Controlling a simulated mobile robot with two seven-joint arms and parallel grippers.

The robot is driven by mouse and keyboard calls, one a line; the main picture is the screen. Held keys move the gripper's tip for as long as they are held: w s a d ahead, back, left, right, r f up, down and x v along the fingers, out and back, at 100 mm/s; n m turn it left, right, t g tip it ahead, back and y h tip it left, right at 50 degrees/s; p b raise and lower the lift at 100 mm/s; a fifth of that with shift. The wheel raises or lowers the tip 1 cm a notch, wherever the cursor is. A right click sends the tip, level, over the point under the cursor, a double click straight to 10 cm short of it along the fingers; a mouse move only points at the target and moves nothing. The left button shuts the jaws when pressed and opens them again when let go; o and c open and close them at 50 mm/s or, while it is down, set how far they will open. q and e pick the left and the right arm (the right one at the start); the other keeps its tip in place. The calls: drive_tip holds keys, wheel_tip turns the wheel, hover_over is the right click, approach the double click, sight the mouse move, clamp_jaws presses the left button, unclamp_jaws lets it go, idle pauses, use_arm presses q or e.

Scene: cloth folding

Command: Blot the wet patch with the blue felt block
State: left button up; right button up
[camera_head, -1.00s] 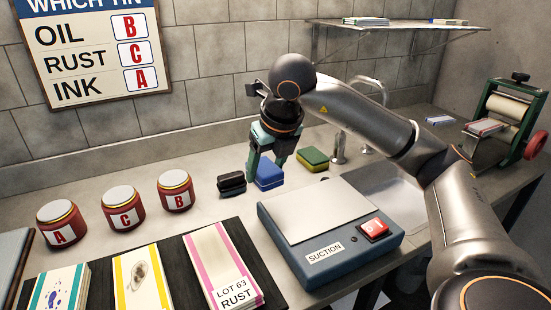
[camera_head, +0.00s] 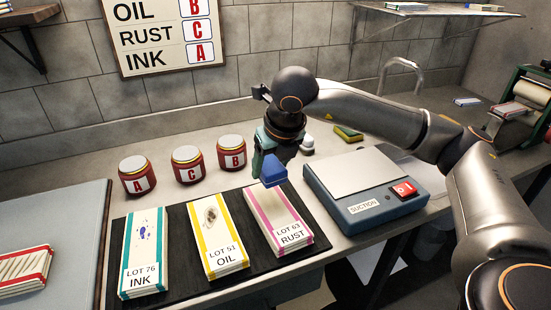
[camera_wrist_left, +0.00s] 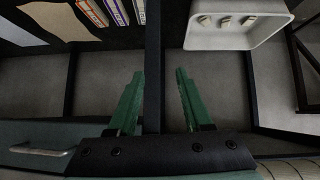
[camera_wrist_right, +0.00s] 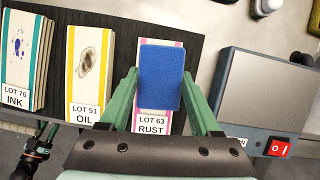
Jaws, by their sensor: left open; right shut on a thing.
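My right gripper (camera_head: 268,165) is shut on the blue felt block (camera_head: 272,174). It holds the block over the far end of the pink-edged LOT 63 RUST stack (camera_head: 279,220). In the right wrist view the blue block (camera_wrist_right: 160,78) lies between the green fingers and covers the middle of that stack. Whether it touches the cloth I cannot tell. No wet patch shows clearly on the bare part of the stack; any under the block is hidden. My left gripper (camera_wrist_left: 157,100) is open and empty in the left wrist view, and is not seen in the head view.
The LOT 51 OIL (camera_head: 218,240) and LOT 76 INK (camera_head: 145,252) stacks lie to the left on the black mat (camera_head: 180,285). Tins A (camera_head: 137,175), C (camera_head: 188,165) and B (camera_head: 231,153) stand behind. The suction box (camera_head: 368,205) is close on the right.

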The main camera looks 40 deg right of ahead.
sight(268, 198)
drive_tip(key=shift+a+f, duration=0.1)
drive_tip(key=shift+f, duration=0.1)
drive_tip(key=shift+f+b, duration=0.65)
drive_tip(key=shift+f, duration=0.3)
wheel_tip(268, 198, down, 3)
drive_tip(key=shift+f+b, duration=0.2)
drive_tip(key=shift+b, duration=0.7)
drive_tip(key=shift+f, duration=0.15)
use_arm(q)
drive_tip(key=shift+w+d+f+h, duration=0.15)
drive_tip(key=shift+w+d+f, duration=0.15)
drive_tip(key=shift+d, duration=0.15)
drive_tip(key=shift+w+d+f+h, duration=0.15)
drive_tip(key=shift+w+d+f, duration=0.1)
drive_tip(key=shift+d, duration=0.15)
drive_tip(key=shift+s+f+b, duration=0.35)
drive_tip(key=shift+f+b, duration=0.05)
drive_tip(key=shift+f, duration=0.25)
use_arm(e)
drive_tip(key=shift+f, duration=0.35)
use_arm(q)
drive_tip(key=shift+w+a+f+b, duration=0.1)
drive_tip(key=shift+f+b, duration=0.1)
drive_tip(key=shift+b, duration=0.1)
use_arm(e)
drive_tip(key=shift+f, duration=0.3)
use_arm(q)
drive_tip(key=shift+w+r, duration=0.15)
drive_tip(key=shift+w, duration=0.05)
